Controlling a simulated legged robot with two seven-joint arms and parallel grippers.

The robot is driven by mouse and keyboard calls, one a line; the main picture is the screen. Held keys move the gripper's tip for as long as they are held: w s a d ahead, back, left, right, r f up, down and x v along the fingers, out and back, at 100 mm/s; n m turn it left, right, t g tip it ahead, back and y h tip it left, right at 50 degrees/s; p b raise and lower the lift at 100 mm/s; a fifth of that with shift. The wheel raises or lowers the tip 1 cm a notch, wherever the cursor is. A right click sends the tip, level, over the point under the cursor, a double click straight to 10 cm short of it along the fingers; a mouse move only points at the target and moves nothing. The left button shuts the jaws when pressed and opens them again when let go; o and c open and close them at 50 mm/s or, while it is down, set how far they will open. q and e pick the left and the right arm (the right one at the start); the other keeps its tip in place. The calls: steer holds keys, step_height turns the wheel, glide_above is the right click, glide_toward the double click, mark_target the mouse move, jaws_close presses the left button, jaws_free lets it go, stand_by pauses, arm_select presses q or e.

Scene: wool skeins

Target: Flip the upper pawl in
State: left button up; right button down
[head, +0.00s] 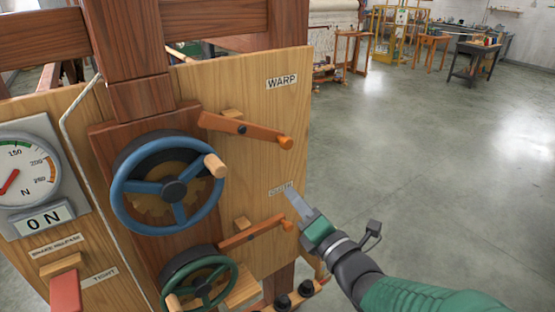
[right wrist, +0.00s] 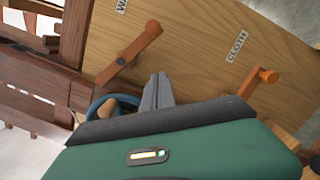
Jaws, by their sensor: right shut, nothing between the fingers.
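The upper pawl (head: 223,123) is an orange wooden lever on a dark pivot, below the WARP label (head: 281,82). It slopes down to the right to a rounded knob (head: 286,143). The pawl (right wrist: 125,55) also shows in the right wrist view. My right gripper (head: 292,196) is shut and empty, its tip by the CLOTH label, below the upper pawl's knob and apart from it. It also shows in the wrist view (right wrist: 158,82). My left gripper is out of view.
A lower orange pawl (head: 250,235) slopes up to the right just below my right gripper, beside a green handwheel (head: 200,284). A gauge (head: 15,168) and a red lever (head: 65,292) are at left. Open floor (head: 430,170) lies right of the wooden panel.

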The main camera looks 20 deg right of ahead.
steer(key=shift+w, duration=0.1)
steer(key=p, duration=0.4)
glide_toward(266, 136)
steer(key=w+d+f, duration=0.1)
steer(key=w+f, duration=0.2)
steer(key=w, duration=0.1)
steer(key=shift+w, duration=0.1)
steer(key=shift+w, duration=0.1)
